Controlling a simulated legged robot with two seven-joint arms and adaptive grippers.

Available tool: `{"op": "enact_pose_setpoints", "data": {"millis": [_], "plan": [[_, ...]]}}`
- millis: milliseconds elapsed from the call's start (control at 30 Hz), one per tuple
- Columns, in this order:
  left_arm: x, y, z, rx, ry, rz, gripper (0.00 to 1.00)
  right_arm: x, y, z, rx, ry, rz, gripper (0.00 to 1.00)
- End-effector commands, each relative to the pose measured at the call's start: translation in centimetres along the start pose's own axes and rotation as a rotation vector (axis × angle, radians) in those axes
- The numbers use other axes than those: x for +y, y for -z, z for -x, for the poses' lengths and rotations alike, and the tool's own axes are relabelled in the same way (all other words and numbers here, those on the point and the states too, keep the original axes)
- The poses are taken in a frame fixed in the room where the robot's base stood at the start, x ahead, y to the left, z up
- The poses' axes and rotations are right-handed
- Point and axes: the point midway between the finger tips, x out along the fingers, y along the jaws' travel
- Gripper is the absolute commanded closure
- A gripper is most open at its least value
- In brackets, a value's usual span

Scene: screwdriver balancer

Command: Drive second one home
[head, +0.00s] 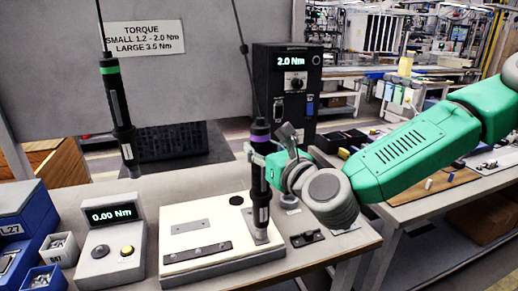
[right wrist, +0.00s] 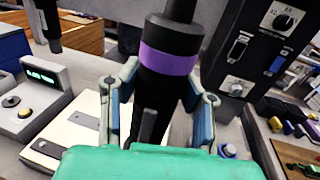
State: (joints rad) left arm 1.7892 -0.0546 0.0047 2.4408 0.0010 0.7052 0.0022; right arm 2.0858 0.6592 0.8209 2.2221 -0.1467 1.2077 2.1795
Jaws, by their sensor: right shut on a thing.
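My right gripper (head: 268,152) is shut on the purple-banded screwdriver (head: 261,185), a black driver hanging upright from a cable. Its lower end stands at the right part of the white work plate (head: 180,214), over a small metal plate; the tip contact is too small to tell. In the right wrist view the purple-banded driver (right wrist: 170,62) stands between my fingers. A green-banded screwdriver (head: 117,105) hangs free at the left. The black controller box (head: 287,90) reads 2.0 Nm. My left gripper is not in view.
A torque tester (head: 110,247) reading 0.00 Nm stands left of the work plate. Blue bins (head: 60,246) with small parts sit at the far left. A dark bracket (head: 306,238) lies right of the plate. A torque sign (head: 145,37) hangs behind.

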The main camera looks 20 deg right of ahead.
Motion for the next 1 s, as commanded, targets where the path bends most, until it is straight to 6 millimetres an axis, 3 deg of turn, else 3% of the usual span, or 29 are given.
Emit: {"op": "enact_pose_setpoints", "data": {"millis": [600, 1000], "plan": [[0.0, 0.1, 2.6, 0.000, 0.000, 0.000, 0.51, 0.1, -4.9, 0.0, -0.011, -0.001, 0.001, 1.00], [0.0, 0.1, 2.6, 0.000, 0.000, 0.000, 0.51, 0.1, -5.0, 0.0, -0.011, -0.001, 0.001, 1.00]]}}
